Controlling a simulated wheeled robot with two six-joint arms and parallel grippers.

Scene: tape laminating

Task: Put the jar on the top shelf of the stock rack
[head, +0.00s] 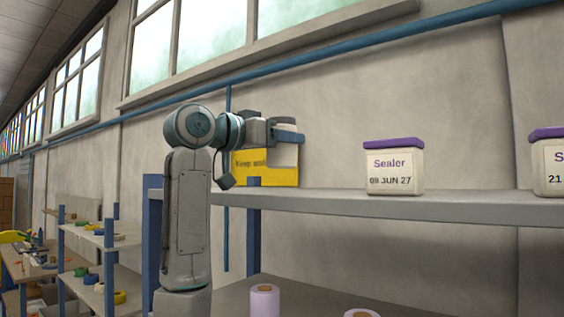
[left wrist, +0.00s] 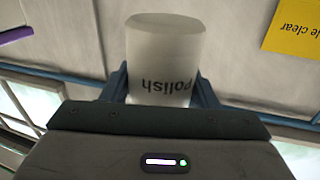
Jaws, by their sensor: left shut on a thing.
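The jar (left wrist: 165,50) is pale with a "Polish" label that reads upside down in the left wrist view, where it sits between both fingers. My left gripper (head: 289,135) is shut on it. In the head view the jar (head: 285,156) is partly hidden by the blue fingers and hangs upright, its pale lower body in front of a yellow sign. The top shelf (head: 330,202) of the stock rack is a grey board. The jar is above its left part, with a visible gap beneath. My right gripper is in neither view.
A "Sealer" tub (head: 394,168) with a purple lid stands on the top shelf, right of my gripper. Another purple-lidded tub (head: 549,165) is at the right edge. The shelf between my gripper and the first tub is bare. Rolls (head: 265,301) stand on the lower shelf.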

